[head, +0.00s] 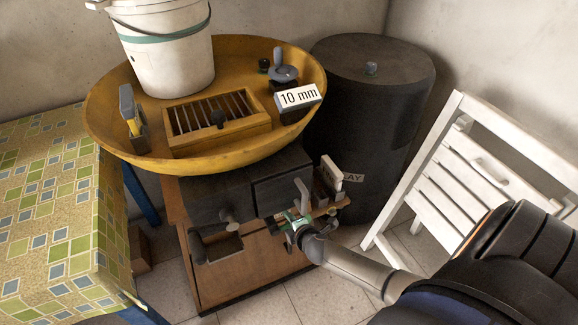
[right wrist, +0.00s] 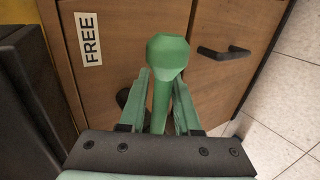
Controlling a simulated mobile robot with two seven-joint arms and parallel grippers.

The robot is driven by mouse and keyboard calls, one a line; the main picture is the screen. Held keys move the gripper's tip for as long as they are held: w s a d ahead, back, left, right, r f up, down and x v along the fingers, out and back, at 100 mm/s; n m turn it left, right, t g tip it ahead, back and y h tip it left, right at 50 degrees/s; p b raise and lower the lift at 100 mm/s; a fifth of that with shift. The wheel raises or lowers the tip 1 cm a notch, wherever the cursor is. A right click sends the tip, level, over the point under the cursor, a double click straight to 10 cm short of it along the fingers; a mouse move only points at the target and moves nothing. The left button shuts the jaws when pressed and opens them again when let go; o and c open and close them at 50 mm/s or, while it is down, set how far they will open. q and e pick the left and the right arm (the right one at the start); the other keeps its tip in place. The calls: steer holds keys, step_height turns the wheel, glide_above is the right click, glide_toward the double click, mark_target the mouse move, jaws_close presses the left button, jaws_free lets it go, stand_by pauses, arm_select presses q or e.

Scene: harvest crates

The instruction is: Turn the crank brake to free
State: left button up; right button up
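The crank brake's lever shows in the right wrist view as a green stem with a faceted green knob (right wrist: 167,55). A white label reading FREE (right wrist: 90,38) is on the wooden front to its left. My right gripper (right wrist: 162,85) has its two green fingers either side of the lever stem; any gap is too small to tell whether they press on it. In the head view my right gripper (head: 297,218) is at the right of the cabinet front, and the brake there is small and partly hidden. My left gripper is not in view.
A wooden cabinet (head: 240,275) carries a yellow basin (head: 110,140) with a white bucket (head: 170,50) and a 10 mm sign (head: 298,96). A dark drum (head: 370,110) and white folding chair (head: 470,165) stand right; a tiled table (head: 50,210) is left.

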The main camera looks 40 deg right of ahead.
steer(key=shift+o, duration=1.2)
steer(key=p+v, duration=0.3)
steer(key=v, duration=0.9)
steer(key=shift+s, duration=0.25)
steer(key=shift+r, duration=0.1)
steer(key=s+a+r+m+y+p, duration=0.2)
steer(key=s+a+m, duration=0.2)
steer(key=a+m, duration=0.2)
steer(key=s+a+r+m+g+y+p, duration=0.1)
steer(key=s+a+r+m+y+p, duration=0.1)
steer(key=s+a+m, duration=0.3)
steer(key=a+m+y, duration=0.1)
steer(key=a+m, duration=0.1)
steer(key=a, duration=0.2)
steer(key=shift+a+r+g, duration=0.2)
steer(key=shift+a+g, duration=0.1)
steer(key=shift+a, duration=0.05)
